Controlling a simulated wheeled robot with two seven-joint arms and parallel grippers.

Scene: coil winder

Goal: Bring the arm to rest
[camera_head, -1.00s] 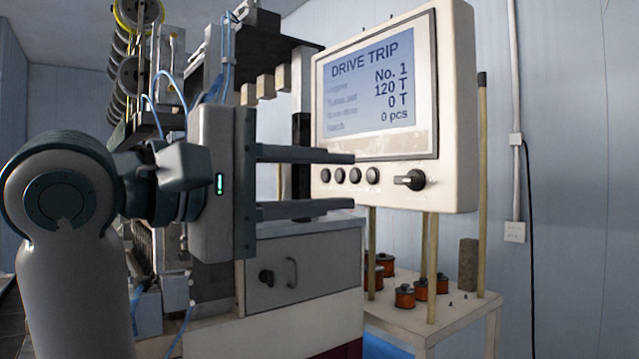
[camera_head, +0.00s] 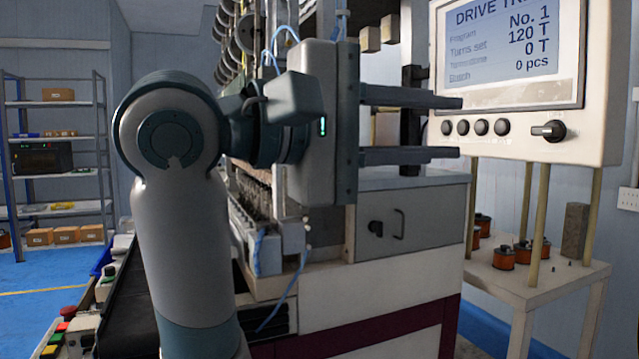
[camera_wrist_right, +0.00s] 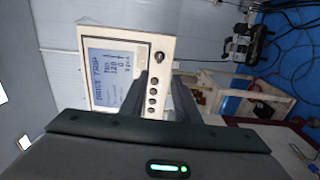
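My right gripper (camera_head: 460,128) is open and empty, its two fingers apart and pointing right in the head view. The right wrist view shows the open gripper (camera_wrist_right: 160,88) with the panel (camera_wrist_right: 163,50) beyond. My left gripper is not in view.
The coil winder's grey cabinet (camera_head: 425,215) is below and behind the gripper. A small table (camera_head: 540,280) with orange spools (camera_head: 503,258) stands at right. Shelves (camera_head: 60,205) with boxes are at far left. Coloured push buttons (camera_head: 62,327) sit at lower left.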

